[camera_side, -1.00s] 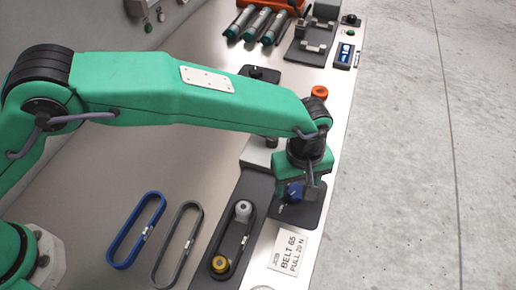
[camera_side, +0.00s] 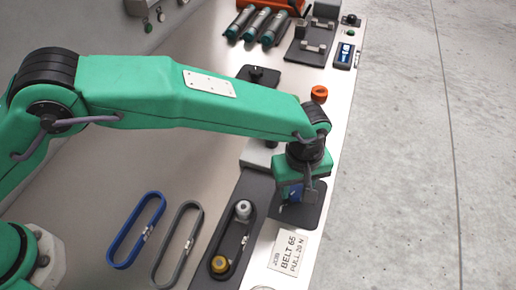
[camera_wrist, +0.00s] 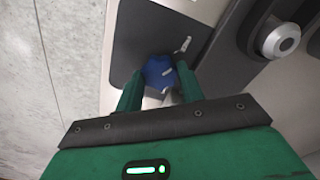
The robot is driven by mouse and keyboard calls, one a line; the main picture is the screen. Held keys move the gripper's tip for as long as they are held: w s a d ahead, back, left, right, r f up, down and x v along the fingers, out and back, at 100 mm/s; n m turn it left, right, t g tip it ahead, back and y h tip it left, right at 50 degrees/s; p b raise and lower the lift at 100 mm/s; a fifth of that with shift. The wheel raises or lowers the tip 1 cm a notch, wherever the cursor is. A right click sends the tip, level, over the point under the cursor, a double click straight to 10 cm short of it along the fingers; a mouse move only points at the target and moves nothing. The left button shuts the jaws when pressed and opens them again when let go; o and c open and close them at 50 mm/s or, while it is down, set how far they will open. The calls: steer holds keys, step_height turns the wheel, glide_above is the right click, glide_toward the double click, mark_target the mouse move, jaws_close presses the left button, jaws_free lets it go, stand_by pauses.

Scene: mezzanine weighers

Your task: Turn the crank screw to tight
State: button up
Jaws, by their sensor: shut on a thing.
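The crank screw has a blue knob (camera_wrist: 158,72) standing on a dark grey plate (camera_wrist: 135,30) in the wrist view. A small light-coloured handle or pointer shows by the knob. My gripper (camera_wrist: 160,88) is shut on the blue knob, one green finger on each side. In the side view my gripper (camera_side: 295,190) is low over the dark plate (camera_side: 308,214), and only a bit of the knob's blue shows beneath it. The exact turn angle of the screw cannot be told.
Near the plate, a belt runs round a grey pulley (camera_side: 243,208) and a yellow-capped pulley (camera_side: 220,265). A blue belt (camera_side: 135,230) and a grey belt (camera_side: 178,243) lie left. An orange knob (camera_side: 319,93) stands behind.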

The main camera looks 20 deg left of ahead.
steer(key=shift+m, duration=0.3)
steer(key=m, duration=1.1)
steer(key=shift+m, duration=0.3)
steer(key=m, duration=1.1)
steer(key=shift+m, duration=0.3)
steer(key=o, duration=1)
steer(key=shift+r, duration=0.1)
